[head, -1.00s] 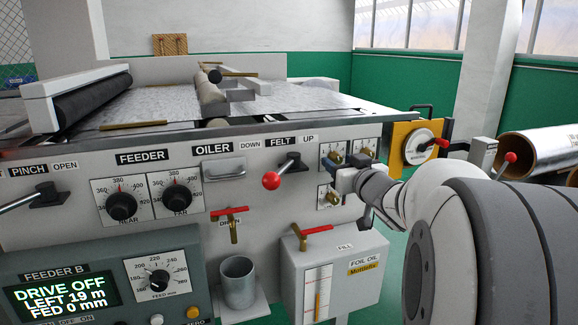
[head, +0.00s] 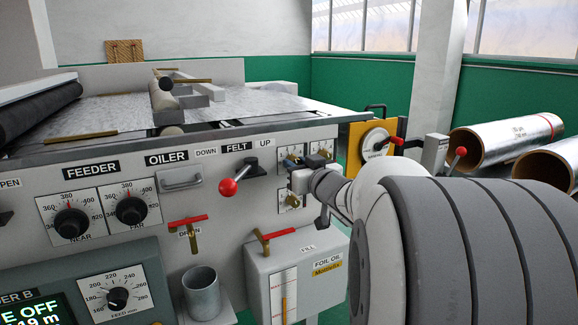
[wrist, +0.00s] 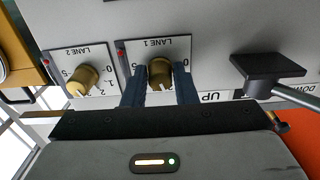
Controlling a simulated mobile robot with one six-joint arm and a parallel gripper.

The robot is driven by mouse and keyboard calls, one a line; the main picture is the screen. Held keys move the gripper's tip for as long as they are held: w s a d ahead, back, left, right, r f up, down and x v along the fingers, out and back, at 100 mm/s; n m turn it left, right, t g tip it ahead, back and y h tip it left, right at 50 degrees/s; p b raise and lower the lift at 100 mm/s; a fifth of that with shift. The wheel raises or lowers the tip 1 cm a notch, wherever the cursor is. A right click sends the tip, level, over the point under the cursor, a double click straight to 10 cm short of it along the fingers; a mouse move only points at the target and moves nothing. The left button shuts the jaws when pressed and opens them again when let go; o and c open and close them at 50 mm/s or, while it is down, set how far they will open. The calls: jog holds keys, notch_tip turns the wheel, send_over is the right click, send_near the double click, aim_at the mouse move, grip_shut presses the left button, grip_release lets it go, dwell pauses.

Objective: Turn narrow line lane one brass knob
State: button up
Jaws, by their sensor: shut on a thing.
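The lane 1 brass knob (wrist: 160,72) sits on its white dial plate (wrist: 146,52) in the wrist view, which shows the panel upside down. My gripper (wrist: 160,86) has one dark finger on each side of this knob and is shut on it. The knob's pointer and part of its scale are hidden. The lane 2 brass knob (wrist: 84,80) is beside it, free, on its own plate. In the head view my gripper (head: 297,180) is at the upper-left dial of the small dial group, and the lane 2 knob (head: 320,156) shows to its right.
The felt lever (wrist: 268,72) stands close beside the lane 1 plate; its red ball (head: 228,187) shows in the head view. A third small brass knob (head: 292,201) is just below my gripper. The oil tank (head: 290,270) with a red-handled valve is lower down.

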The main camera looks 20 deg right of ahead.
jog(key=shift+n, duration=0.3)
dwell(0.5)
jog(key=n+b, duration=0.1)
jog(key=n, duration=0.2)
jog(key=n+b, duration=0.2)
jog(key=n, duration=0.2)
jog(key=shift+n, duration=0.3)
jog(key=n+b, duration=0.2)
jog(key=n, duration=0.1)
jog(key=shift+n, duration=0.3)
jog(key=shift+r+n+b, duration=0.1)
jog(key=shift+n+b, duration=1.05)
jog(key=shift+n, duration=1.05)
